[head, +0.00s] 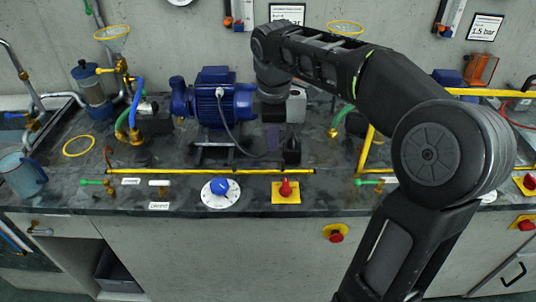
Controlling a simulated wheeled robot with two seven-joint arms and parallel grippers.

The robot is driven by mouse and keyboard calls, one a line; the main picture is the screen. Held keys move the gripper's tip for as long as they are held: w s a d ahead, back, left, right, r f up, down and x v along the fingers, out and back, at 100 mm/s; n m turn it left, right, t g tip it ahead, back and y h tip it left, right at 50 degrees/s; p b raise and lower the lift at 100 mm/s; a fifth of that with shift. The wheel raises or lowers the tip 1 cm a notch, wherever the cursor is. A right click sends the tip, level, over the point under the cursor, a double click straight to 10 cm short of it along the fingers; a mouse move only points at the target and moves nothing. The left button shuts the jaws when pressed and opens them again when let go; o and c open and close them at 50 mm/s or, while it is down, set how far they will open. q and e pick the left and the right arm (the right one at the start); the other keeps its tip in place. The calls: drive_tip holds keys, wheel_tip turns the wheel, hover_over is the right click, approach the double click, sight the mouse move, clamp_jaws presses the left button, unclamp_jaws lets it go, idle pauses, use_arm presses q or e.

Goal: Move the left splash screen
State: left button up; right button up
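A long yellow rail (210,171) lies along the front of the bench before the blue pump on the left. It may belong to the left splash screen, but I cannot make out a clear panel above it. A second yellow frame (490,92) stands at the right, partly hidden behind my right arm. My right gripper (283,140) points down beside the blue pump, behind the right part of the yellow rail. Its fingers are dark and small, and whether they hold anything is unclear. My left gripper is not in view.
The blue pump (213,97) stands behind the rail. A blue knob (219,187) and a red switch (285,188) sit at the bench's front edge. A jug (22,175) stands at the far left, near a yellow ring (78,146). My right arm hides much of the right side.

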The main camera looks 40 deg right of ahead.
sight(272, 160)
drive_tip(key=shift+w+d+f+b, duration=0.1)
drive_tip(key=shift+w+f+b, duration=0.1)
drive_tip(key=shift+f, duration=1.1)
drive_tip(key=shift+w+d+f+b, duration=0.15)
drive_tip(key=shift+w+f, duration=0.1)
drive_tip(key=shift+f, duration=1)
drive_tip(key=shift+w+d+f+b, duration=0.1)
drive_tip(key=shift+w+f, duration=0.1)
drive_tip(key=shift+f, duration=1.1)
clamp_jaws()
